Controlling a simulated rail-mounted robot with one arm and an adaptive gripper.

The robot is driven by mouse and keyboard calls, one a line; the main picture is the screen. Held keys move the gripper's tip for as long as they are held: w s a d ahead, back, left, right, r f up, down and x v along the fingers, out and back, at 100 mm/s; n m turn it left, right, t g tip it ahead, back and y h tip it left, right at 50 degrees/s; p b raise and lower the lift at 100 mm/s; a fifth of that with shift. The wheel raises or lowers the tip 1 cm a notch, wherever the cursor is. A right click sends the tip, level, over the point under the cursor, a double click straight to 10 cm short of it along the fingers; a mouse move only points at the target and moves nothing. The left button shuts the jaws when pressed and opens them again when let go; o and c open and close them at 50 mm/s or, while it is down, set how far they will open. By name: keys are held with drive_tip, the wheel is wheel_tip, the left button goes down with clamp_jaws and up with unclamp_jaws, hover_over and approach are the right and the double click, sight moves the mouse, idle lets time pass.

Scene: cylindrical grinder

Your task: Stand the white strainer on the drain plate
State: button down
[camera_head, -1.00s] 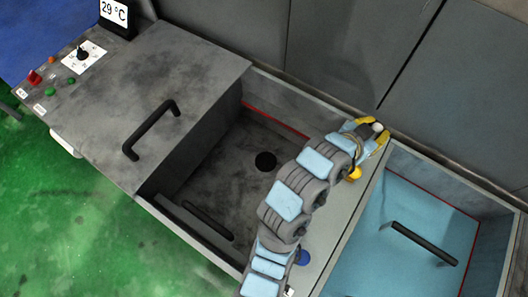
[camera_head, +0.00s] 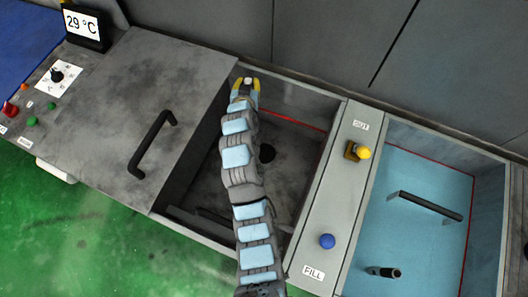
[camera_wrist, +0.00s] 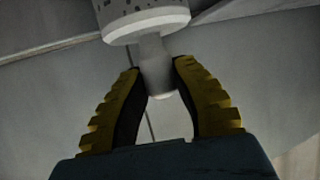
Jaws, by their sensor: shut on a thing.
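My gripper (camera_head: 245,83) is over the back left part of the open dark tank (camera_head: 288,185), near the grey cover's edge. Its yellow fingers are shut on the stem of the white strainer (camera_wrist: 148,22). The wrist view shows the strainer's wide perforated body beyond the fingertips, cut off by the top edge, with the stem between the fingers. In the head view only a small white bit shows between the fingers. A dark round spot on the tank floor (camera_head: 268,153), possibly the drain plate, is partly hidden by my arm.
The grey cover (camera_head: 165,95) with a black handle lies to the left. A divider (camera_head: 335,190) carries a yellow knob (camera_head: 362,153) and a blue knob (camera_head: 327,241). A blue tank (camera_head: 410,235) with a black bar is on the right. The wall stands behind.

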drive_tip(key=s+d+f+n+y+b, duration=0.1)
drive_tip(key=s+f, duration=0.1)
drive_tip(key=f, duration=0.9)
drive_tip(key=s+f+n+y+b, duration=0.1)
drive_tip(key=f+b, duration=0.1)
drive_tip(key=f, duration=0.9)
drive_tip(key=s+d+f+n+y+b, duration=0.1)
drive_tip(key=s+f+y, duration=0.1)
drive_tip(key=f, duration=1)
drive_tip(key=shift+s+d+b, duration=0.3)
drive_tip(key=shift+b, duration=0.05)
drive_tip(key=shift+f, duration=0.1)
drive_tip(key=c, duration=1)
unclamp_jaws()
drive_tip(key=shift+o, duration=0.2)
